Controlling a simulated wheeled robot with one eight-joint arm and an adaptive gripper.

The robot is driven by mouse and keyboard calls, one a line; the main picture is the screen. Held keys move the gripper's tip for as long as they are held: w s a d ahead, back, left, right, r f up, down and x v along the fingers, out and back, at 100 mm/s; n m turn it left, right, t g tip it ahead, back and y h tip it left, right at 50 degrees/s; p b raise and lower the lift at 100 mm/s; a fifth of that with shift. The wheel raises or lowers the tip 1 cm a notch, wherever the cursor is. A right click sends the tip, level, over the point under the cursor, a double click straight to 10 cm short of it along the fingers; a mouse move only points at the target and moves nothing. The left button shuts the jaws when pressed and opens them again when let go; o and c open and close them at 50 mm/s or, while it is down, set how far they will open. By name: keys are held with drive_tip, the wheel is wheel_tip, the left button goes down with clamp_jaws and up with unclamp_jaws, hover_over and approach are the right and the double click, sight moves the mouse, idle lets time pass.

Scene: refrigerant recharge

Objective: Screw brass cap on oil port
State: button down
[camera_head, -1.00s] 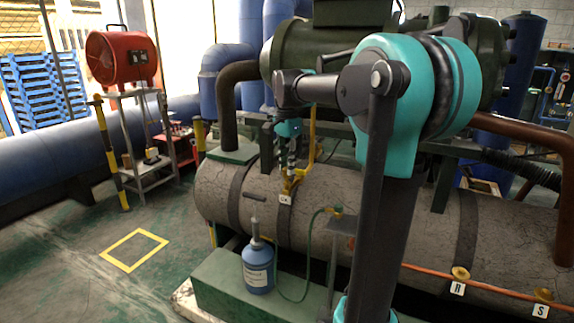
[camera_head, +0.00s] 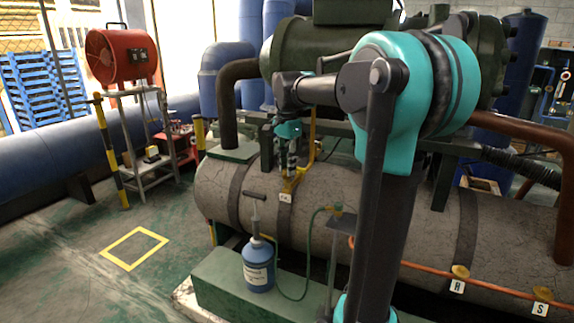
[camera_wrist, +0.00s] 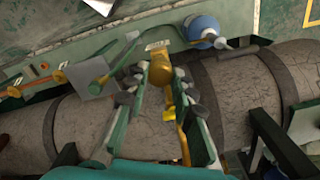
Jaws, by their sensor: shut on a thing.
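My gripper (camera_head: 291,177) points down at the top of the grey cracked tank, just above a small white tag (camera_head: 285,198). In the wrist view my gripper (camera_wrist: 162,76) has its fingers on both sides of a brass cap (camera_wrist: 160,69), closed on it. The cap is at the yellow-brass fitting of the oil port (camera_head: 288,187). The fingertips and cap hide most of the port, so I cannot tell whether the cap is seated on its thread. The white tag (camera_wrist: 157,45) lies just beyond the cap.
A yellow pipe (camera_head: 312,135) rises close beside my gripper. A blue bottle pump (camera_head: 258,266) with a green hose stands on the green plinth in front of the tank. Brass fittings tagged R (camera_head: 460,272) and S (camera_head: 543,294) sit to the right.

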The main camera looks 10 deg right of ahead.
drive_tip(key=shift+f, duration=0.5)
idle(0.3)
drive_tip(key=m, duration=0.3)
drive_tip(key=shift+m, duration=0.3)
drive_tip(key=m, duration=0.3)
drive_tip(key=shift+m, duration=0.3)
drive_tip(key=shift+s+f, duration=0.1)
drive_tip(key=shift+m, duration=1.8)
